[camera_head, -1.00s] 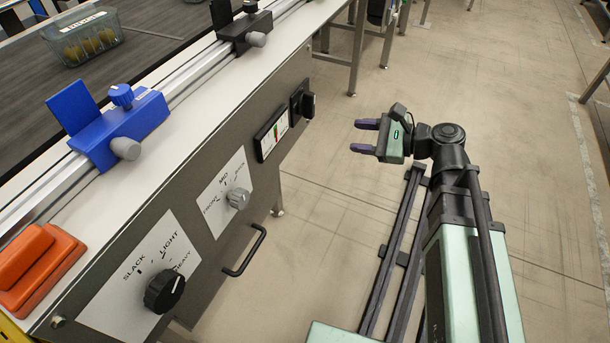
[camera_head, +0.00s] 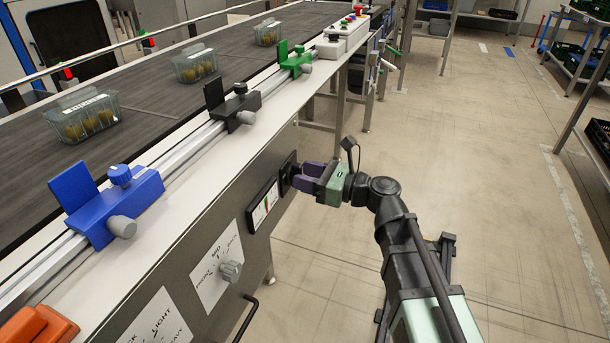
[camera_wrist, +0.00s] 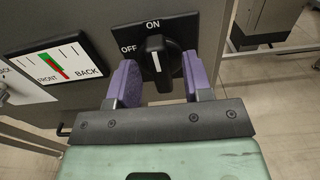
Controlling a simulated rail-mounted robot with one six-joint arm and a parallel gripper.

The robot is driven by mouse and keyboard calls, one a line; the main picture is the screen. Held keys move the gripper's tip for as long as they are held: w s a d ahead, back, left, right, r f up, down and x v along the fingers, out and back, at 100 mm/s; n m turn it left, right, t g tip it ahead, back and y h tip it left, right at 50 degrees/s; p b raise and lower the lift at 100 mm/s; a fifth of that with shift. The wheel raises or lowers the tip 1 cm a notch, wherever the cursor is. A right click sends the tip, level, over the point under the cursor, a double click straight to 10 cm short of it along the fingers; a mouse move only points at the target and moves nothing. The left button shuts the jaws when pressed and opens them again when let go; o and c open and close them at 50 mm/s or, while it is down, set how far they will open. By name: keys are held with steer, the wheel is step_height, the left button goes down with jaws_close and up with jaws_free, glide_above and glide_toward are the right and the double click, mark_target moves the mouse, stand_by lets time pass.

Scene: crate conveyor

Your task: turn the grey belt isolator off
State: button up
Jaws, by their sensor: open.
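The belt isolator is a dark rotary knob (camera_wrist: 158,62) on a black plate (camera_wrist: 183,28) marked ON at the top and OFF at the left. The knob's white line points up toward ON. My gripper (camera_wrist: 161,80) is open, with one purple finger on each side of the knob; I cannot tell whether either touches it. In the head view my gripper (camera_head: 306,176) reaches the panel from the right, and its fingers partly hide the isolator (camera_head: 288,172).
A gauge marked FRONT and BACK (camera_wrist: 58,62) sits left of the isolator. A grey selector knob (camera_head: 230,270) and a black bar handle (camera_head: 246,318) are further along the panel. Blue (camera_head: 110,210), black (camera_head: 234,108) and green (camera_head: 296,62) clamps line the rail above.

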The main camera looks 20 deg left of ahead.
steer(key=shift+a, duration=0.25)
jaws_close()
steer(key=shift+n, duration=0.4)
steer(key=shift+s+f+n+b, duration=0.1)
steer(key=shift+n, duration=2.75)
steer(key=shift+s+f+n+b, duration=0.15)
steer(key=shift+n, duration=2.65)
steer(key=shift+s+f+n+b, duration=0.1)
steer(key=shift+n, duration=2.75)
